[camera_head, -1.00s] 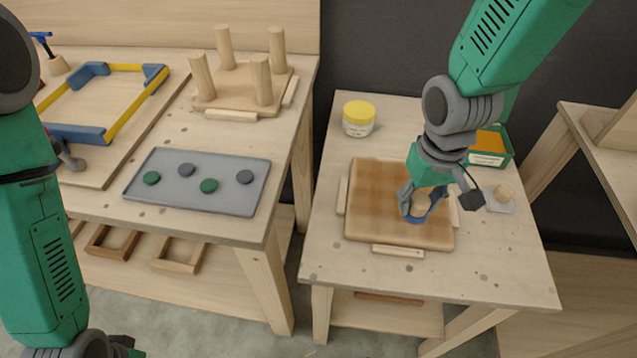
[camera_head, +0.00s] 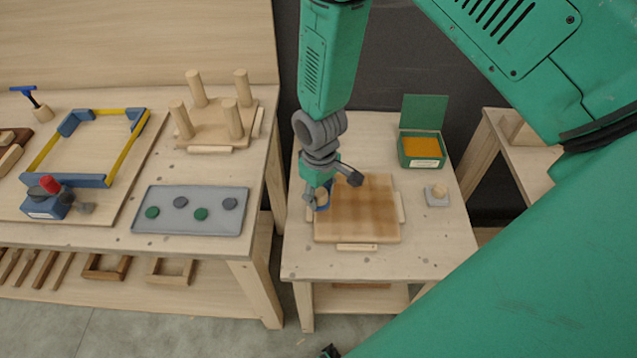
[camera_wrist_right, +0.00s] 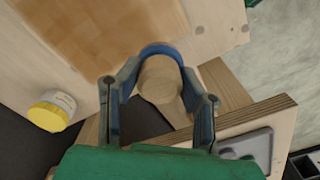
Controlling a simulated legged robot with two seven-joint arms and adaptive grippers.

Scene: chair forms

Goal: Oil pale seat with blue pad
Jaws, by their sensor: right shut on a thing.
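The seat (camera_head: 365,215) is a square wooden board on the right table, with lighter and darker brown patches; it also shows in the right wrist view (camera_wrist_right: 100,30). My right gripper (camera_head: 318,200) is at the seat's left edge. It is shut on the round wooden knob of the blue pad (camera_head: 323,208). In the right wrist view the knob (camera_wrist_right: 159,80) sits between the fingers, with the pad's blue rim (camera_wrist_right: 160,49) beyond it. I cannot tell whether the pad touches the seat. My left gripper is not in view.
Small wooden strips (camera_head: 357,247) border the seat. An open green box (camera_head: 421,148) with orange contents and a small grey holder (camera_head: 437,196) stand to its right. A yellow-lidded jar (camera_wrist_right: 52,110) shows in the wrist view. A grey tray (camera_head: 190,225) lies on the left bench.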

